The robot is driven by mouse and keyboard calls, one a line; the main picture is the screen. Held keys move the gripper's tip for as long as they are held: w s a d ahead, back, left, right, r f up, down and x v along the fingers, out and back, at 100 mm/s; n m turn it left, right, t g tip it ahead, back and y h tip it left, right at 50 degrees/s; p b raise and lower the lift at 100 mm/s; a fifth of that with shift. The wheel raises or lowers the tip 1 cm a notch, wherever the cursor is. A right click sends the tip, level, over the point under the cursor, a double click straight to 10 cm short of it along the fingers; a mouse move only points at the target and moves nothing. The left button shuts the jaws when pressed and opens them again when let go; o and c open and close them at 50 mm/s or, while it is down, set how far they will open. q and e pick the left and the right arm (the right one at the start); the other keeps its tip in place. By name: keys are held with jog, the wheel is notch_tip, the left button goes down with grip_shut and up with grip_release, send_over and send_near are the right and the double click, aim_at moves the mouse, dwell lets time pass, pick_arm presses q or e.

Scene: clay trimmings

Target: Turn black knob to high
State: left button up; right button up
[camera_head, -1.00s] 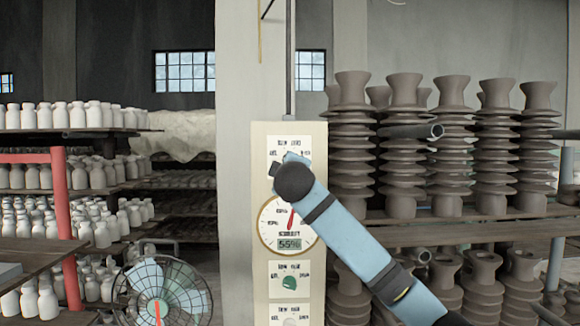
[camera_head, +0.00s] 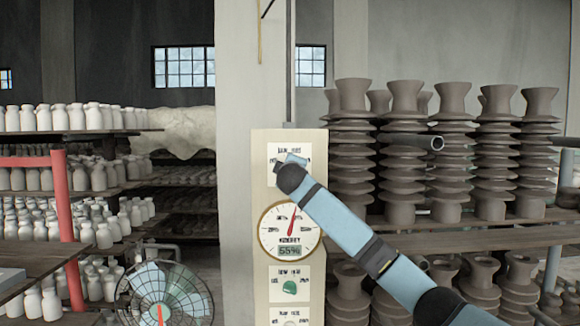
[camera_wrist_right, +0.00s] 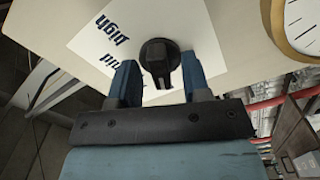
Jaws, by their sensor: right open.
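The black knob (camera_wrist_right: 159,58) sits on a white label plate (camera_wrist_right: 95,48) in the right wrist view. The word "high" shows upside down on the plate, with other lettering partly hidden behind a finger. The knob's grip bar points down toward my gripper. My right gripper (camera_wrist_right: 160,78) is open, with one blue fingertip on each side of the knob; I cannot tell whether either touches it. In the head view my right gripper (camera_head: 291,162) is at the top plate of the cream panel (camera_head: 260,200), and my wrist hides the knob. My left gripper is not in view.
Below on the panel are a round humidity gauge (camera_head: 274,240), a green knob (camera_head: 290,287) and another plate at the bottom edge. Racks of grey ribbed clay pieces (camera_head: 405,150) stand to the right. A fan (camera_head: 160,295) and shelves of white bottles stand left.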

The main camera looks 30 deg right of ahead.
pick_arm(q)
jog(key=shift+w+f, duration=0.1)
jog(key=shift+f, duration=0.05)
pick_arm(e)
jog(key=shift+w+d, duration=0.1)
jog(key=shift+c, duration=0.6)
grip_shut()
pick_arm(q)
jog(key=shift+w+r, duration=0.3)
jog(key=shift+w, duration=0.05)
